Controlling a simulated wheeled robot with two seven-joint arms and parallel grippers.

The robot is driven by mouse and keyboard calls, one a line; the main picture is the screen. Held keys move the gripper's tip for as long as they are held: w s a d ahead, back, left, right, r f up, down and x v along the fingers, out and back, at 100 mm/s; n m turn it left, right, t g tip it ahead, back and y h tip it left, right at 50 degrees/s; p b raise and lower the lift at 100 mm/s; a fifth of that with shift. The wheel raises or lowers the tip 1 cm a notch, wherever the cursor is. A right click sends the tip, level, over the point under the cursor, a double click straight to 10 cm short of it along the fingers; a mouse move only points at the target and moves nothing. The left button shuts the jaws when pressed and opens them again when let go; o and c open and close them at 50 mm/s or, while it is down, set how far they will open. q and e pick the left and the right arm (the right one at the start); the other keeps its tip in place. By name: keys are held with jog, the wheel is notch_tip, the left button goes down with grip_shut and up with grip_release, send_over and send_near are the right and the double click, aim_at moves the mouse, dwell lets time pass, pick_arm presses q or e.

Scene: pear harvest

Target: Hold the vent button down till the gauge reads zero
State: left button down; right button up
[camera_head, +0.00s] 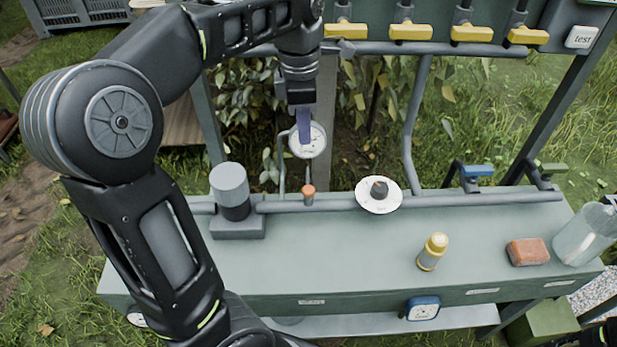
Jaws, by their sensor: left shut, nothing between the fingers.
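My left gripper (304,125) points down, its fingers shut with nothing between them. It overlaps a round white gauge (316,146) in the picture and hides part of its face. I cannot read the gauge's needle. A small orange-topped button (308,189) stands on the pipe just below the gauge; it looks like the vent button. The fingertips are above the button in the picture, apart from it.
A grey cylinder (230,187) and a white dial with a dark knob (379,207) flank the button. Yellow handles (411,32) hang above.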

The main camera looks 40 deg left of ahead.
pick_arm(q)
jog(key=b, duration=0.2)
send_near(308, 189)
notch_tip(308, 189, down, 7)
jog(key=shift+d+r, duration=0.1)
dwell(0.5)
